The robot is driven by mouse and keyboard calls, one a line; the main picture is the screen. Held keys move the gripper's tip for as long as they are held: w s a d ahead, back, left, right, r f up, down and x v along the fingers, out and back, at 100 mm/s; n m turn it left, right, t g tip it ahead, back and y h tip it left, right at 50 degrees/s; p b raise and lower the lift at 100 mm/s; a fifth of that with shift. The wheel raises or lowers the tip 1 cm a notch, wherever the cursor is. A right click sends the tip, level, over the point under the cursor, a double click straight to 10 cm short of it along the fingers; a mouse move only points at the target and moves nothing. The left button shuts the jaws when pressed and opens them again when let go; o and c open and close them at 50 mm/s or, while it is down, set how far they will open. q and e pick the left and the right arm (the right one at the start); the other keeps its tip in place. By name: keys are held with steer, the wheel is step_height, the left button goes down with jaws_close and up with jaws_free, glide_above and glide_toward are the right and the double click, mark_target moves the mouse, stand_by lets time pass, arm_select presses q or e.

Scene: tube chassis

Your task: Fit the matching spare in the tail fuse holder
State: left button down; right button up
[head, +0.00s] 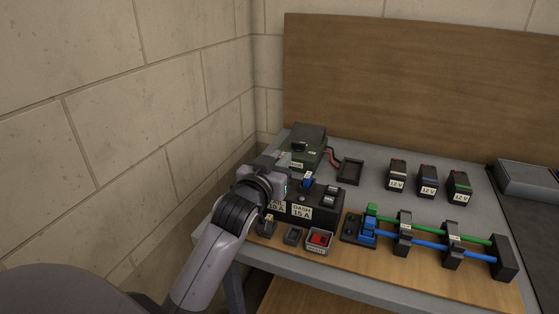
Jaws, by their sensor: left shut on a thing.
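A black fuse block (325,217) stands at the left of the bench. Its front has a white label reading "DASH 15 A" and another label, partly covered by my gripper, that ends in "A". A blue fuse (307,182) stands upright at the block's back. A dark piece with a light top (331,191) sits at its right end. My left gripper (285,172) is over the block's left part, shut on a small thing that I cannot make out. The gripper and wrist hide the block's left end, so I cannot see the tail holder. My right gripper is not in view.
A green-black box (307,146) with red wires and an empty black tray (350,171) stand behind. A bin with a red piece (319,241) and a small dark tray (293,235) are in front. Green and blue tubes (428,245) and several 12 V blocks (428,180) are right.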

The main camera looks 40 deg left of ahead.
arm_select(q)
steer(key=shift+r+p, duration=0.3)
steer(key=shift+p, duration=0.2)
stand_by(0.7)
stand_by(0.3)
steer(key=c, duration=1.4)
jaws_free()
steer(key=shift+p+v, duration=0.45)
steer(key=shift+v, duration=5.05)
